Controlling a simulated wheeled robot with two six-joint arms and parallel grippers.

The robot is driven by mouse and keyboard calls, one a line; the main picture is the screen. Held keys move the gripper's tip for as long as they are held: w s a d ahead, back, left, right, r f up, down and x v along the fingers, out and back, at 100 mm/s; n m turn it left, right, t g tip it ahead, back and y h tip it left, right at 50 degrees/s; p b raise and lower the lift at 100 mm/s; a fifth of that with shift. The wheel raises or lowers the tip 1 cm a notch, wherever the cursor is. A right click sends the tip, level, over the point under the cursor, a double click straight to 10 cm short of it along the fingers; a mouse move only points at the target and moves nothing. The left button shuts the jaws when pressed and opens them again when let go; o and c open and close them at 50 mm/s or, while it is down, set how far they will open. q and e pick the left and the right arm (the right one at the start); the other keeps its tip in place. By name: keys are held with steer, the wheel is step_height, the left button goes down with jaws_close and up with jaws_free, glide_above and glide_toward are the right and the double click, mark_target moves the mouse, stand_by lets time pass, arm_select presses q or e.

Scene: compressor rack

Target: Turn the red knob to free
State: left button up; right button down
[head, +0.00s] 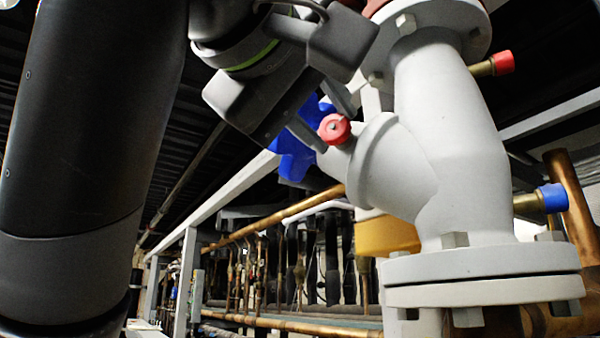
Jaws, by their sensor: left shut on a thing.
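The red knob (334,128) is a small round red piece with a pale centre, beside the angled neck of a large grey valve body (425,130). My left gripper (335,129) comes down from the upper left. Its two fingers lie on either side of the red knob, one at its upper right and one at its lower left, and are shut on it. A blue lobed handwheel (296,163) shows behind the fingers and is partly hidden by them. The knob's marking, if any, is too small to read. My right gripper is not in view.
A brass fitting with a red cap (503,62) and one with a blue cap (553,198) stick out at the valve's right. A bolted flange (480,262) is below. Grey rails and copper pipes (290,211) run behind. My left arm fills the left side.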

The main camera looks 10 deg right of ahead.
arm_select(q)
steer(key=n+b, duration=0.3)
steer(key=n, duration=0.1)
steer(key=shift+f, duration=0.2)
steer(key=shift+n+b, duration=0.85)
steer(key=shift+n, duration=0.35)
steer(key=shift+r+n+b, duration=0.1)
steer(key=shift+n+b, duration=0.55)
steer(key=shift+n, duration=0.45)
steer(key=shift+n+b, duration=0.45)
steer(key=shift+n, duration=0.45)
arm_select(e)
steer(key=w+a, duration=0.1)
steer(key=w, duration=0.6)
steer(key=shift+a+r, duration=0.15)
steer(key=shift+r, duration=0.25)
arm_select(q)
steer(key=o, duration=1)
steer(key=shift+c, duration=0.2)
steer(key=shift+a, duration=0.1)
